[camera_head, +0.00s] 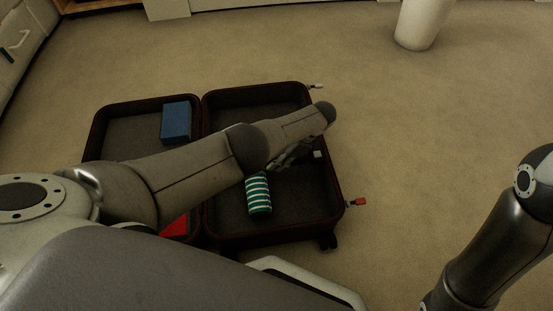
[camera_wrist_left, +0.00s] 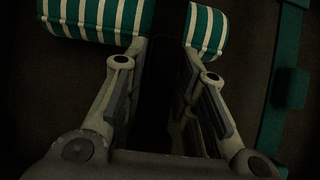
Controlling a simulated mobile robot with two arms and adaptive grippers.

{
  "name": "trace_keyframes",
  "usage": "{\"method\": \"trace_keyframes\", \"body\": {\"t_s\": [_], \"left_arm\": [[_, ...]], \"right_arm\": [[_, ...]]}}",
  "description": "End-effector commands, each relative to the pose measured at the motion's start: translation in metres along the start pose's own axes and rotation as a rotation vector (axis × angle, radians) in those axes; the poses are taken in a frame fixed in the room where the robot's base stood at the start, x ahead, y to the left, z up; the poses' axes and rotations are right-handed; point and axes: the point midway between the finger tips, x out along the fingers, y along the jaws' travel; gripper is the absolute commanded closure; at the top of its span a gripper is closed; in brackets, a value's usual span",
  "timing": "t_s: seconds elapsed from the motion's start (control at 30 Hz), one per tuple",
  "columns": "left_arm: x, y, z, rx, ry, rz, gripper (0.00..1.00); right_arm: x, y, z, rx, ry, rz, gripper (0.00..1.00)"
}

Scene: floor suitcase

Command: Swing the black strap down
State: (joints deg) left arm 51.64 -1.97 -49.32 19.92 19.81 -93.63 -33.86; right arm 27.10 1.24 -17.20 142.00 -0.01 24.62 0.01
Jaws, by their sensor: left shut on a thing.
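An open dark suitcase (camera_head: 335,205) lies on the floor, its two halves side by side. My left gripper (camera_head: 291,155) is over its right half, partly hidden by my arm. In the left wrist view my left gripper (camera_wrist_left: 166,55) is shut on the black strap (camera_wrist_left: 163,95), a dark band running between the fingers. The strap crosses in front of a teal-and-white striped roll (camera_wrist_left: 98,18). The roll (camera_head: 258,194) lies in the right half, just below the gripper. The strap cannot be made out in the head view. My right gripper is out of view.
A blue box (camera_head: 176,121) lies in the suitcase's left half; a red item (camera_head: 175,227) shows below my arm. A red end piece (camera_head: 359,202) sticks out at the right rim. A white round object (camera_head: 420,25) stands at the back. Carpet to the right is clear.

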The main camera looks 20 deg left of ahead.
Motion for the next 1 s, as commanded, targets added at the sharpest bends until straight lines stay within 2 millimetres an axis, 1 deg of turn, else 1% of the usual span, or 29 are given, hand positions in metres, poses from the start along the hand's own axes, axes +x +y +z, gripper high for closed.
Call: {"method": "trace_keyframes", "body": {"t_s": [0.03,0.1,0.13,0.23,0.27,0.57,0.67,0.77,1.0], "left_arm": [[0.004,0.001,-0.001,0.001,0.0,-0.001,1.0],[0.004,0.001,-0.001,0.001,0.0,-0.001,1.0],[0.004,0.001,-0.001,0.001,0.0,-0.001,0.72],[0.004,0.0,-0.001,0.001,0.001,-0.001,0.6],[0.004,0.0,-0.001,0.001,0.001,-0.001,0.57],[0.001,0.0,-0.001,0.001,0.001,0.0,0.57],[-0.006,0.0,-0.001,0.001,0.003,-0.001,0.57],[-0.021,0.0,-0.002,0.001,0.005,-0.002,0.57],[-0.073,-0.001,-0.001,0.0,0.004,-0.003,0.57]], "right_arm": [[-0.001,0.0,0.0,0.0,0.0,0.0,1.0],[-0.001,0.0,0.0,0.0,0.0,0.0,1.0],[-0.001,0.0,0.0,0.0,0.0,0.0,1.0],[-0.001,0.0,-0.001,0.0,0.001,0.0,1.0],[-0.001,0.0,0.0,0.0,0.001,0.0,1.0],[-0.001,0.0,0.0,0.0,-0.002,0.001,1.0],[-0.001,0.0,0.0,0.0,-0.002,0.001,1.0],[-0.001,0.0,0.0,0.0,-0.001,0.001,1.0],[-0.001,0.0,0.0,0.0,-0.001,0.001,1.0]]}}
